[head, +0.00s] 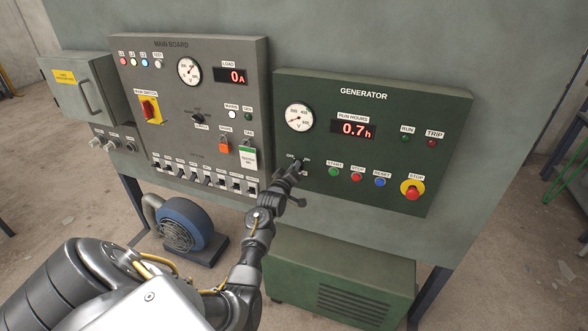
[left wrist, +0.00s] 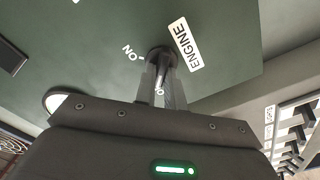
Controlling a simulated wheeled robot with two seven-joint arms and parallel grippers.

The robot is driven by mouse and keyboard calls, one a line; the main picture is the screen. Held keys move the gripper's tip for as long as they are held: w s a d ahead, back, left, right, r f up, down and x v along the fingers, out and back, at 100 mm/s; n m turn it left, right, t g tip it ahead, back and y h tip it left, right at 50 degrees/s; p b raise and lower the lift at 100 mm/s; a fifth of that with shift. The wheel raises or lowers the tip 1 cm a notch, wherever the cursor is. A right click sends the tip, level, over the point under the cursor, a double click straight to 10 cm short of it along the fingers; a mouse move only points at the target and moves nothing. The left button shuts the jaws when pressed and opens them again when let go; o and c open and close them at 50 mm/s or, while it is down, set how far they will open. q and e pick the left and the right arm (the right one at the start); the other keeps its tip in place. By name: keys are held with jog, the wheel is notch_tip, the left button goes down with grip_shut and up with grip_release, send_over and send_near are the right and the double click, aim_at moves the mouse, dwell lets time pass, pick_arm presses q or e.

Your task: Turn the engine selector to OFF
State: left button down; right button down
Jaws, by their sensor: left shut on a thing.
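The engine selector is a small black knob on the green generator panel (head: 370,100). In the left wrist view the selector (left wrist: 160,56) sits between an ENGINE plate (left wrist: 186,44) and an ON mark (left wrist: 131,53). Another mark beginning with O is mostly hidden by my fingers. My left gripper (head: 296,166) reaches up to the selector in the head view and covers much of it. In the left wrist view the left gripper's fingers (left wrist: 160,78) are shut on the knob. Its exact pointing is hard to tell. My right gripper is not in view.
Start (head: 334,172), red (head: 356,176) and reset (head: 380,182) buttons and a yellow-backed stop button (head: 412,190) lie right of the selector. The grey main board (head: 150,75) with its row of switches stands left. A green box (head: 340,280) is below.

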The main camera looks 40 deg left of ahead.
pick_arm(q)
jog(key=c, duration=1.5)
grip_release()
jog(key=b+v, duration=0.2)
jog(key=v, duration=0.8)
jog(key=shift+s+d, duration=0.15)
jog(key=shift+s, duration=0.2)
